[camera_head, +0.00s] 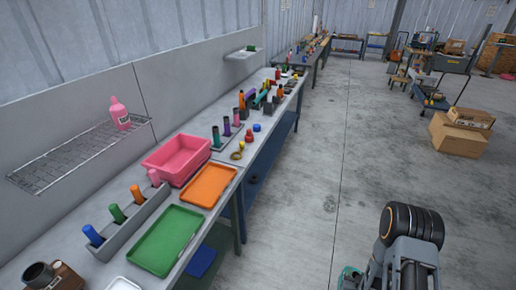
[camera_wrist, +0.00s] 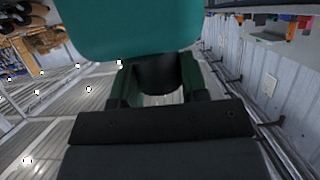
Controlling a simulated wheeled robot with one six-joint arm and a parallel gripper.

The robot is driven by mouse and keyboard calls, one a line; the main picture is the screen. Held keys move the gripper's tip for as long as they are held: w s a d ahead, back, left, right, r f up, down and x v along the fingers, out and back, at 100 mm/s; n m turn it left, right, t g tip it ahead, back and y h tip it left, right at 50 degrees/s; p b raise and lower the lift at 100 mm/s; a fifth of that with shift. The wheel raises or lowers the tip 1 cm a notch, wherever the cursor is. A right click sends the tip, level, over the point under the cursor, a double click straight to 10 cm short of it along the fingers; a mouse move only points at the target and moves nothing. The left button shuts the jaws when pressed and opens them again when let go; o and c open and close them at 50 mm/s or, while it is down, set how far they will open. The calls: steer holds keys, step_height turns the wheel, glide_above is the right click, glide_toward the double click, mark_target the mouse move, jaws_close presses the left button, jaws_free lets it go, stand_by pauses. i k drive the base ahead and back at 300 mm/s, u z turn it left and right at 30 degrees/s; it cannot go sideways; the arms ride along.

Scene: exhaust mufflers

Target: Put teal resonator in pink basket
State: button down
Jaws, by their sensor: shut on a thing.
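My gripper (camera_wrist: 157,78) is shut on the teal resonator (camera_wrist: 130,28), which fills the top middle of the wrist view. The resonator's far end is out of that view. In the head view a small teal piece (camera_head: 350,277) shows beside my arm at the bottom edge, and my gripper's fingers cannot be made out there. The pink basket (camera_head: 166,174) stands on the bench at left centre, well to the left of my arm. It is open at the top and looks empty.
An orange tray (camera_head: 208,186) and a green tray (camera_head: 166,240) lie in front of the basket. A grey rack (camera_head: 130,226) holds blue, green and orange cylinders. A wire shelf (camera_head: 75,160) with a pink bottle (camera_head: 119,113) hangs above. The floor (camera_head: 300,215) beside the bench is clear.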

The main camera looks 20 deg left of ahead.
mark_target(180, 159)
steer(key=i, duration=1.75)
steer(key=u, duration=3.3)
